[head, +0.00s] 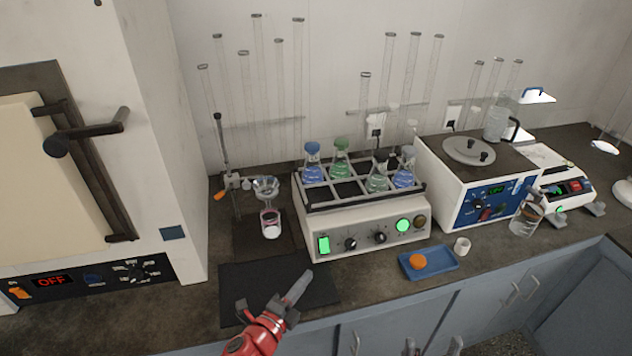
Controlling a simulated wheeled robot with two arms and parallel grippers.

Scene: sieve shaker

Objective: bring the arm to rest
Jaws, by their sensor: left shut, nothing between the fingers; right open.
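My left gripper (303,280) is at the bottom middle, on the end of a red arm that comes in from the bottom edge. Its grey fingers are together and point up and to the right. They hold nothing. The gripper appears over the dark mat (262,284) at the front of the bench. How high it is above the mat I cannot tell. My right gripper is not in this view.
Behind the gripper stands a shaker (372,240) with several stoppered flasks. A stand with a funnel (265,186) is left of it. A blue tray (440,268) with an orange item (418,261) lies right. An oven (85,150) stands far left.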

